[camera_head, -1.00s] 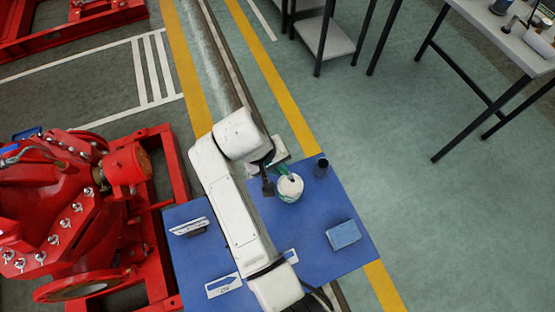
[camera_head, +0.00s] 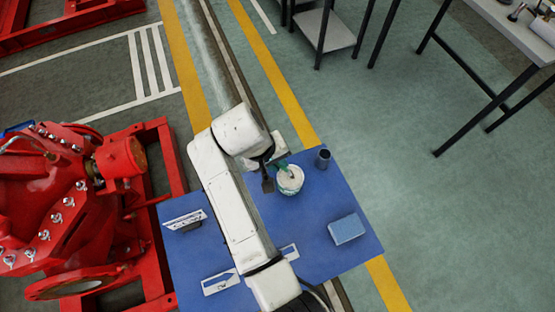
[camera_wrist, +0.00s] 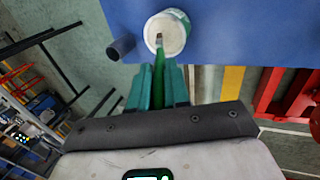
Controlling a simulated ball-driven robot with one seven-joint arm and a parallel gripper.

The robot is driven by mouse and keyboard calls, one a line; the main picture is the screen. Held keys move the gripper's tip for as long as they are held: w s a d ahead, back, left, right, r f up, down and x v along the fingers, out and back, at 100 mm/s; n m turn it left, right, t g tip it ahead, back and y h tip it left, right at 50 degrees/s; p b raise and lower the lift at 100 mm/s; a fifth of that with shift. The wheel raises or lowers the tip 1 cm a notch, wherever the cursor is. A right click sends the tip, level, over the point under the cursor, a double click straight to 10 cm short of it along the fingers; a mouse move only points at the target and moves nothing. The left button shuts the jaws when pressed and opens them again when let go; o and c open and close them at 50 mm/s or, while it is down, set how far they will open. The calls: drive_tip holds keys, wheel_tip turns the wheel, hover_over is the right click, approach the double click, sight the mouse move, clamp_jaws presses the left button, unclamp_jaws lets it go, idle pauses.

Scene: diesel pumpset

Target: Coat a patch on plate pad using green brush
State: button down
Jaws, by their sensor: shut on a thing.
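My gripper (camera_wrist: 158,88) is shut on the green brush (camera_wrist: 160,62), whose handle runs between the teal fingers. The brush's tip lies over or in the open mouth of a white pot (camera_wrist: 170,24) with a green label. I cannot tell whether the bristles touch the contents. In the head view my gripper (camera_head: 278,166) is beside the pot (camera_head: 290,182), near the blue table's far edge. A pale plate (camera_head: 184,220) stands at the table's left, and a flat white plate (camera_head: 220,282) lies near the front. I cannot tell which is the plate pad.
The blue table (camera_head: 330,195) also holds a dark cup (camera_head: 323,159) and a light blue block (camera_head: 346,229). A red pump (camera_head: 70,215) stands close on the left. A workbench (camera_head: 515,30) is at upper right, with open floor before it.

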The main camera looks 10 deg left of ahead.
drive_tip(key=shift+f, duration=0.55)
idle(2.2)
wheel_tip(320, 180, up, 5)
drive_tip(key=p, duration=0.4)
drive_tip(key=shift+r+p, duration=0.15)
drive_tip(key=shift+p, duration=0.25)
drive_tip(key=shift+r, duration=0.9)
